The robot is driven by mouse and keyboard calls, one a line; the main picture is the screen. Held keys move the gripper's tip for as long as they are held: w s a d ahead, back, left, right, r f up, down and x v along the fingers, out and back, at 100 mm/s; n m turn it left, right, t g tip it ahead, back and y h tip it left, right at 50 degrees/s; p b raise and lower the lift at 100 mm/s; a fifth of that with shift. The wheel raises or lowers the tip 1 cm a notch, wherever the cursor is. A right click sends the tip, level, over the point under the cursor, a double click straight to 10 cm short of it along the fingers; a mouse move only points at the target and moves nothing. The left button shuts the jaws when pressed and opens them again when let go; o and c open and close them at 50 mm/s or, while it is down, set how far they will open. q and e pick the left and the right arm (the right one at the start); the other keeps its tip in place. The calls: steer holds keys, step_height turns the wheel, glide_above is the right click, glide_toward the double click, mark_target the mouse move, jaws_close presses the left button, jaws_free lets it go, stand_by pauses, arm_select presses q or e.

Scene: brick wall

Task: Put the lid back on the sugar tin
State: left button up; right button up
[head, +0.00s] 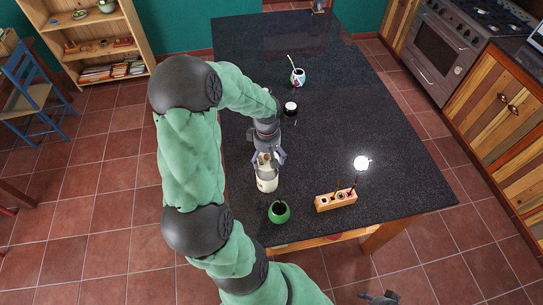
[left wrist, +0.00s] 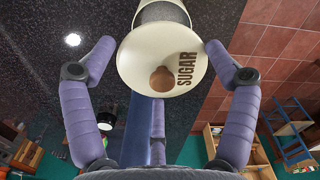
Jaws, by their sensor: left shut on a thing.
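The sugar tin (head: 267,184) is a cream round tin standing on the dark counter. A grey opening shows at its top. The cream lid with a brown knob (head: 266,157) is at the tin's far side, between the purple fingers of my left gripper (head: 268,158). In the left wrist view my left gripper (left wrist: 158,50) is shut on the lid (left wrist: 140,68), its fingers around the rim. The word SUGAR shows on the cream surface there. The tin's rim (left wrist: 160,12) shows partly behind the lid; whether they touch is unclear. My right gripper (head: 380,297) shows only partly at the bottom edge.
A green cup (head: 279,212) stands just nearer than the tin. A wooden holder (head: 336,200) with several slim things is to its right. A black round item (head: 290,108) and a patterned cup with a straw (head: 298,78) are farther back. The right side of the counter (head: 370,110) is mostly clear.

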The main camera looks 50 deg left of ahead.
arm_select(q)
steer(key=shift+f+b, duration=1.25)
steer(key=shift+f, duration=1)
steer(key=shift+f+b, duration=0.95)
steer(key=shift+b, duration=0.05)
steer(key=shift+b, duration=0.4)
steer(key=shift+f+b, duration=0.15)
steer(key=shift+b, duration=0.35)
stand_by(0.4)
steer(key=o, duration=0.8)
steer(key=shift+s, duration=0.1)
